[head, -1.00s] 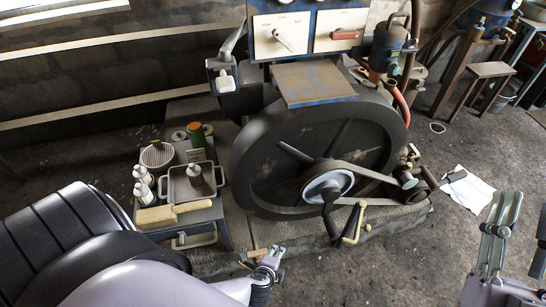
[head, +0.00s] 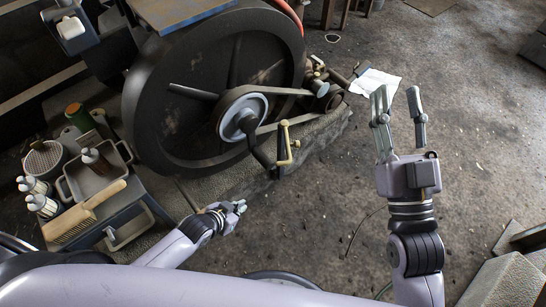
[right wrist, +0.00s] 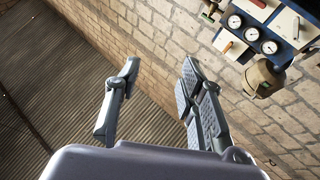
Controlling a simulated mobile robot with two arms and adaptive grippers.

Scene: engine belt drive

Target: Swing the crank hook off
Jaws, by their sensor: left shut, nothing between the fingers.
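The big black flywheel (head: 185,130) carries a pale-rimmed hub (head: 243,113) with a belt (head: 290,119) running off to the right. A black crank arm (head: 262,156) angles down from the hub. A brass-coloured, bent hook-like handle (head: 287,143) stands at its lower end. My left gripper (head: 240,208) is shut and empty, below and left of the crank and apart from it. My right gripper (head: 399,95) is raised to the right of the wheel, open and empty, fingers pointing up. Its spread fingers also show in the right wrist view (right wrist: 158,95), with nothing between them.
A low bench (head: 150,192) at the left holds a tray (head: 70,190), bottles (head: 95,160) and a brush (head: 85,215). White paper (head: 375,83) lies on the floor behind my right gripper. The floor right of the wheel is mostly clear. Gauges (right wrist: 252,33) hang on a brick wall.

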